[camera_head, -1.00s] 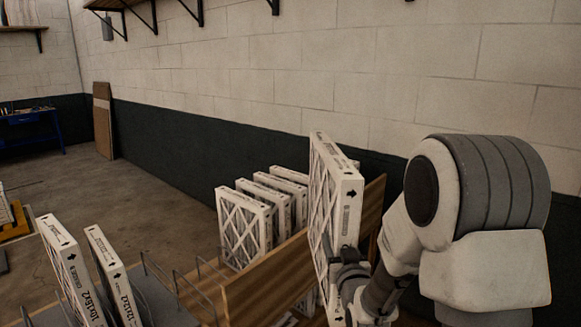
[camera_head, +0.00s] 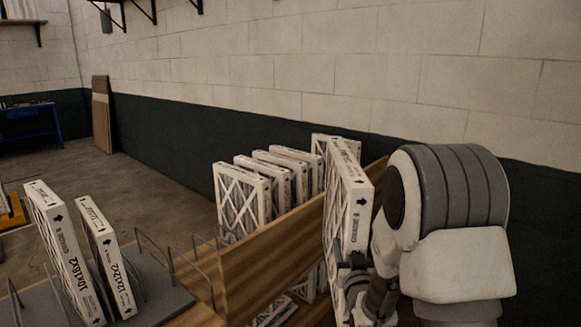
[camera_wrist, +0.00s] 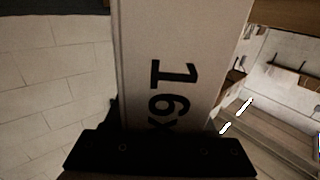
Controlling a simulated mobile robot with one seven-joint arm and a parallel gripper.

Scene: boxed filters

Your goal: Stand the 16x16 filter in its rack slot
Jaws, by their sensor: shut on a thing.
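My gripper (camera_head: 352,264) is shut on the 16x filter (camera_head: 347,205), a white cardboard-framed panel with lattice faces, gripped near its lower part. It stands nearly upright, close to a wooden panel. In the wrist view the filter edge (camera_wrist: 165,60) fills the middle above the dark gripper (camera_wrist: 158,150) and reads "16x"; the rest of the label is hidden. The wire-divided rack (camera_head: 178,295) on a grey base is at lower left. It holds a 10x16x2 filter (camera_head: 62,250) and a 12x12x2 filter (camera_head: 107,255), both leaning slightly. Open wire gaps lie right of them.
A wooden panel (camera_head: 265,255) rises between the rack and my gripper. Several filters (camera_head: 245,195) stand in a row behind it, by the wall. More filter pieces (camera_head: 275,312) show low down near the panel. Floor is clear at left, beyond the rack.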

